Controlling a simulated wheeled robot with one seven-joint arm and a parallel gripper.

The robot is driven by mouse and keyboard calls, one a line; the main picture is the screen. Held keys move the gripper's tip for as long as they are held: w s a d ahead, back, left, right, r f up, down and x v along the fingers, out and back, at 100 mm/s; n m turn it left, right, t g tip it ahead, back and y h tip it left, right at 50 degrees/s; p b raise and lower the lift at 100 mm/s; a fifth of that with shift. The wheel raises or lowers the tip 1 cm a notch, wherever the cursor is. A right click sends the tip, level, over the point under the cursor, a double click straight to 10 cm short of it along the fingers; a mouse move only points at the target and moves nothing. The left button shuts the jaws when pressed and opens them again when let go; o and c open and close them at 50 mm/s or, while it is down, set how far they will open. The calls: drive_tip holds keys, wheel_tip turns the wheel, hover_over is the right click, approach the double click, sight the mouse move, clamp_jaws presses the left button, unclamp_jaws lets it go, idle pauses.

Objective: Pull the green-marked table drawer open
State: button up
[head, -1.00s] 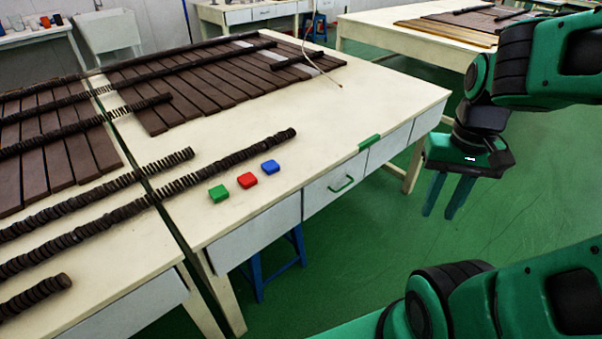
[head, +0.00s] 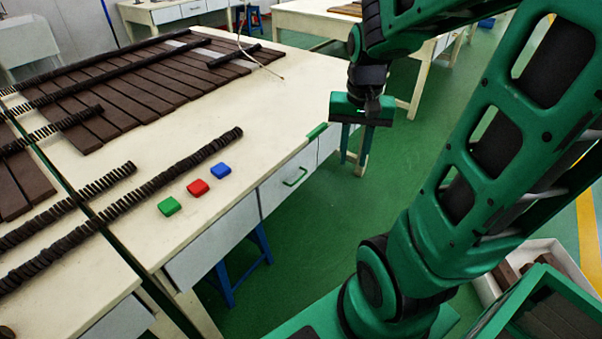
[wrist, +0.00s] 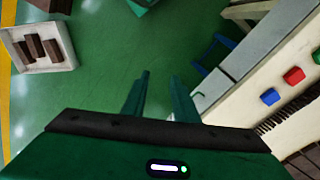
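The green-marked drawer (head: 279,188) is in the front side of the long cream table (head: 285,107). Its front is white with a green bar handle (head: 295,177), and a green strip (head: 317,132) lies on the table edge above it. The drawer looks closed. My gripper (head: 353,168) points down in front of the table's side, right of the drawer and apart from it. Its two fingers are spread with nothing between them.
Green (head: 169,207), red (head: 198,187) and blue (head: 221,170) blocks stand near the table edge. Dark slats and ridged rods cover the table further back. A blue stool (head: 228,284) stands under the table. A white box (wrist: 45,50) with brown blocks is on the floor.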

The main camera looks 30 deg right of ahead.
drive_tip(key=w+d+f+m, duration=0.1)
drive_tip(key=w+f, duration=0.2)
drive_tip(key=w, duration=0.3)
drive_tip(key=w+d+f+m, duration=0.1)
drive_tip(key=w+f+m, duration=0.1)
drive_tip(key=w+f, duration=0.35)
drive_tip(key=m+t+y, duration=0.1)
drive_tip(key=m, duration=0.2)
approach(300, 178)
drive_tip(key=f, duration=0.4)
drive_tip(key=w+f, duration=0.1)
drive_tip(key=f, duration=0.2)
drive_tip(key=shift+w+a+f, duration=0.1)
drive_tip(key=shift+a, duration=0.1)
clamp_jaws()
drive_tip(key=shift+t, duration=0.3)
